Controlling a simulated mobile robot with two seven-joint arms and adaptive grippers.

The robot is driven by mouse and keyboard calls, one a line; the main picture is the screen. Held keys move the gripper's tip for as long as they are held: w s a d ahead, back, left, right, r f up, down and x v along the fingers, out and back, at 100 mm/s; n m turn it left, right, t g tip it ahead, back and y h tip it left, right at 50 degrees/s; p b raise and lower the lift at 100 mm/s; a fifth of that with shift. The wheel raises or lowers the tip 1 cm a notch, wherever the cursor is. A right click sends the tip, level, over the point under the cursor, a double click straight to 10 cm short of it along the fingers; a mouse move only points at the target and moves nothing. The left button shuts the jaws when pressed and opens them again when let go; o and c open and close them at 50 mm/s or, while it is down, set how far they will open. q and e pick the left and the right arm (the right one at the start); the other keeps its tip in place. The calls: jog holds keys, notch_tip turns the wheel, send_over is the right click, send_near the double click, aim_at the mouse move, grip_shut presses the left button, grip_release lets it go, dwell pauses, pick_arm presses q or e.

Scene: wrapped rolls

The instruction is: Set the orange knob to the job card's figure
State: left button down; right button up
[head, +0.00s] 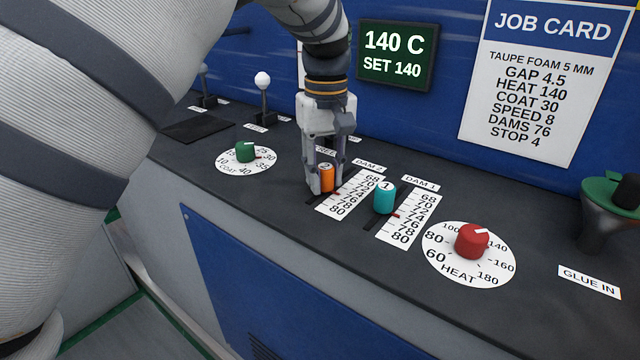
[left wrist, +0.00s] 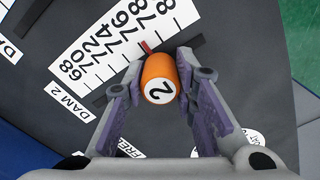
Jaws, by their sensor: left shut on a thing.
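The orange knob (head: 326,178), marked 2, stands on the DAM 2 slider scale (head: 338,208). It shows large in the left wrist view (left wrist: 159,78). My left gripper (head: 324,186) points down over it and is shut on it, with one purple-padded finger on each side (left wrist: 160,92). The knob's red pointer (left wrist: 146,47) lies at the scale's edge near 76; the exact mark is hard to read. The job card (head: 540,80) reads GAP 4.5, HEAT 140, COAT 30, SPEED 8, DAMS 76, STOP 4. My right gripper is out of view.
The teal knob (head: 384,198), marked 1, stands close right on the DAM 1 scale (head: 400,238). The red HEAT dial (head: 472,241) is farther right, the green COAT dial (head: 246,152) to the left. A screen (head: 397,55) reads 140 C, SET 140. A white-tipped lever (head: 263,92) stands behind.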

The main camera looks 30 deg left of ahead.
aim_at(327, 165)
pick_arm(q)
jog(key=shift+w, duration=0.2)
jog(key=c, duration=1.3)
grip_release()
notch_tip(327, 165, up, 12)
